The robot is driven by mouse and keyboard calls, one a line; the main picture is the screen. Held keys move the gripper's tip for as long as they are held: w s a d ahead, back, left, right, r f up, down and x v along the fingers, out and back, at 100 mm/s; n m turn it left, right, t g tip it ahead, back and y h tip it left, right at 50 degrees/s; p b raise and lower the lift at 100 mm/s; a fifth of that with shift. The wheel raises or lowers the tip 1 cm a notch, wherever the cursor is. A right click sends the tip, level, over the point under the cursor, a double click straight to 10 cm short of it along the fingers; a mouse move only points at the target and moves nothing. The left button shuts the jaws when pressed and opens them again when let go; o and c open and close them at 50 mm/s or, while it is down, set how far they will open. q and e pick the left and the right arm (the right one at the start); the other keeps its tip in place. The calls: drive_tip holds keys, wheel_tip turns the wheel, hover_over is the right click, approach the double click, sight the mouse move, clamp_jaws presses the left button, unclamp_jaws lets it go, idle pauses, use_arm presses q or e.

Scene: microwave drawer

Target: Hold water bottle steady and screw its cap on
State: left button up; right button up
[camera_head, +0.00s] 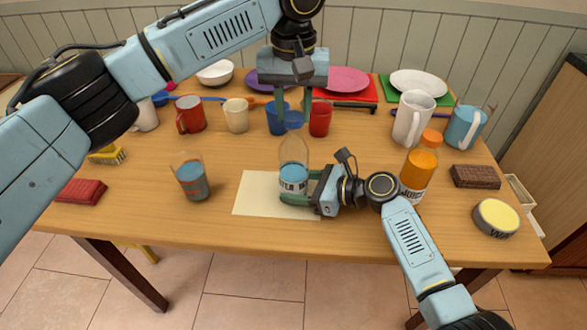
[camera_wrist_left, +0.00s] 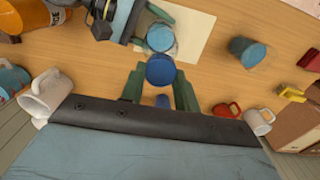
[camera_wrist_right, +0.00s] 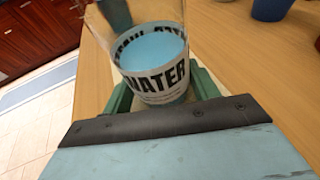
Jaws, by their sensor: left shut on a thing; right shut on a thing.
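The clear water bottle (camera_head: 293,153), with blue water and a WATER label, stands upright on a pale mat (camera_head: 256,196). My right gripper (camera_head: 297,189) is shut around its lower part from the right; the right wrist view shows the bottle (camera_wrist_right: 158,80) between the green fingers. My left gripper (camera_head: 292,118) points down above the bottle and is shut on the blue cap (camera_wrist_left: 161,70). In the head view, the cap is at the top of the bottle neck, partly hidden by the fingers. I cannot tell whether it touches the neck.
A glass of blue water (camera_head: 190,181) stands left of the mat. An orange juice bottle (camera_head: 420,165) is close to my right arm. Several mugs and cups, including a red mug (camera_head: 190,115), stand behind; plates (camera_head: 345,79) lie farther back. The front table edge is close.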

use_arm(q)
drive_tip(key=shift+f, duration=1.05)
idle(3.0)
